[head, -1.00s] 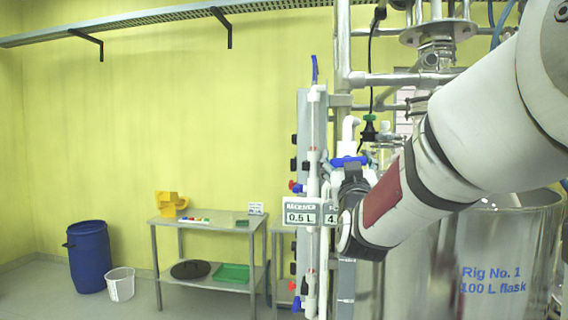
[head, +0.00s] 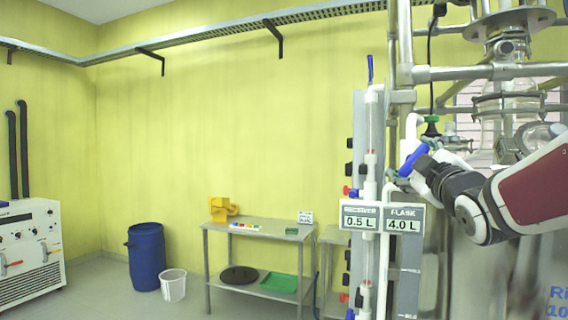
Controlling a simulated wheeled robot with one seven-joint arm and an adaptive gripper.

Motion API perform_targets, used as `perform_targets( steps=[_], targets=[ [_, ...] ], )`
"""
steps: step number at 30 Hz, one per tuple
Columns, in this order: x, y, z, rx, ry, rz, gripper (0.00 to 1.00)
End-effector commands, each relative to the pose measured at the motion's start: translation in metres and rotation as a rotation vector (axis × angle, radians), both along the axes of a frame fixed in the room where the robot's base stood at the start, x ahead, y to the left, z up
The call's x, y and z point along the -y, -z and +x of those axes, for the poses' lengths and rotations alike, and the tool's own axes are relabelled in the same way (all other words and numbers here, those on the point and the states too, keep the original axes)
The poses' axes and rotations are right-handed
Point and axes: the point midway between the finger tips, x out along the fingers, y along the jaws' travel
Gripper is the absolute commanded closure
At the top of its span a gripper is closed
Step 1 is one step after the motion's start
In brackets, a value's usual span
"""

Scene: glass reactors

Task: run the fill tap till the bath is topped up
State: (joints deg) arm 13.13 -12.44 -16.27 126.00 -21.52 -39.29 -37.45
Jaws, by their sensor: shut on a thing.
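A blue tap handle (head: 413,160) sits on a white pipe (head: 412,128) at the front of the glass rig, right of centre. It is tilted, with its upper end to the right. My gripper (head: 424,172) comes in from the right and is shut on this handle; its fingers are partly hidden by the white fitting and my wrist. The bath's water level cannot be made out. Part of the steel vessel (head: 455,275) shows below my arm, with blue lettering cut off at the right edge.
Signs on the rig read receiver 0.5 L (head: 360,216) and flask 4.0 L (head: 404,219). A steel table (head: 262,236), a blue drum (head: 146,256), a white bin (head: 173,285) and a white control cabinet (head: 33,255) stand left. The floor between is clear.

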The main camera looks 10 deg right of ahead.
Motion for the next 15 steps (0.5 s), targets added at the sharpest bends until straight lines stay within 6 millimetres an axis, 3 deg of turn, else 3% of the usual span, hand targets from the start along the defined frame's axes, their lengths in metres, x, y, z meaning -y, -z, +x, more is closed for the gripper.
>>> perform_targets(
  steps=[15],
  targets=[
    [-0.0012,-0.0006,0.0005,-0.06,-0.003,-0.091,0.58]
  ],
)
